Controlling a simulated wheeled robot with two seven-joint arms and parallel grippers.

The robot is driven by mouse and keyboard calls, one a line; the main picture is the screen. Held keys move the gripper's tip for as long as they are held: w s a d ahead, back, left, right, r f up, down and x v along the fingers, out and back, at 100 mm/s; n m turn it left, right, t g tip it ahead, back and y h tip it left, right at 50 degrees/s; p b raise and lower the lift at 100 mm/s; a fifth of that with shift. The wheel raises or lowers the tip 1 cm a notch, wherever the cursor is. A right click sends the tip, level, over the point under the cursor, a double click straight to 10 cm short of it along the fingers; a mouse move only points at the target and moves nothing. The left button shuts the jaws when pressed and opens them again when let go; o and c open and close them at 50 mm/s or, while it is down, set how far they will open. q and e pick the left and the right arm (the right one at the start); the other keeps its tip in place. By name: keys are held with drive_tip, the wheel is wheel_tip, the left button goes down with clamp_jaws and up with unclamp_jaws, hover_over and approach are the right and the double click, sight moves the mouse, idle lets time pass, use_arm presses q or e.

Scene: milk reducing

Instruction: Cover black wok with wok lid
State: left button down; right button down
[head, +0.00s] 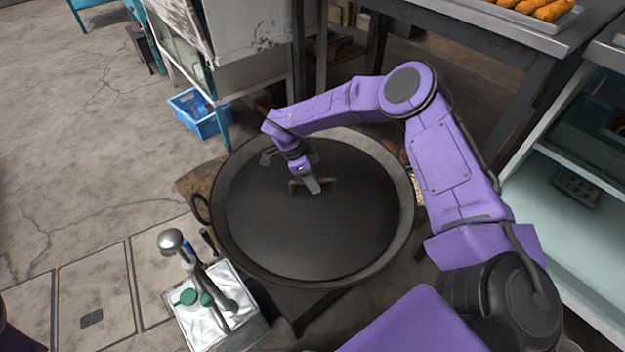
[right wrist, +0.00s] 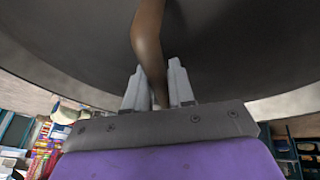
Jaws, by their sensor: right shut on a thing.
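The black wok (head: 405,190) is large and round, in the middle of the head view, with a loop handle (head: 201,208) on its left. The dark round wok lid (head: 310,240) lies over the wok's opening, inside the visible rim. I cannot tell whether it rests on the wok or hangs slightly above it. My right gripper (head: 312,185) is shut on the lid's brown handle. In the right wrist view the fingers (right wrist: 158,88) pinch this handle (right wrist: 148,40), with the lid's dark surface (right wrist: 230,45) behind. My left gripper is not in view.
A metal tray table (head: 250,325) with a ladle (head: 172,241) and green items stands at the front left of the wok. A blue crate (head: 205,125) is on the floor behind left. A shelf (head: 575,240) stands at right. Floor at left is open.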

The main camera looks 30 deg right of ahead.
drive_tip(key=shift+f, duration=0.2)
idle(0.3)
drive_tip(key=c, duration=0.9)
unclamp_jaws()
drive_tip(key=v, duration=1)
drive_tip(key=shift+w+a+r+b, duration=0.1)
drive_tip(key=shift+r+b, duration=0.2)
drive_tip(key=shift+b, duration=0.1)
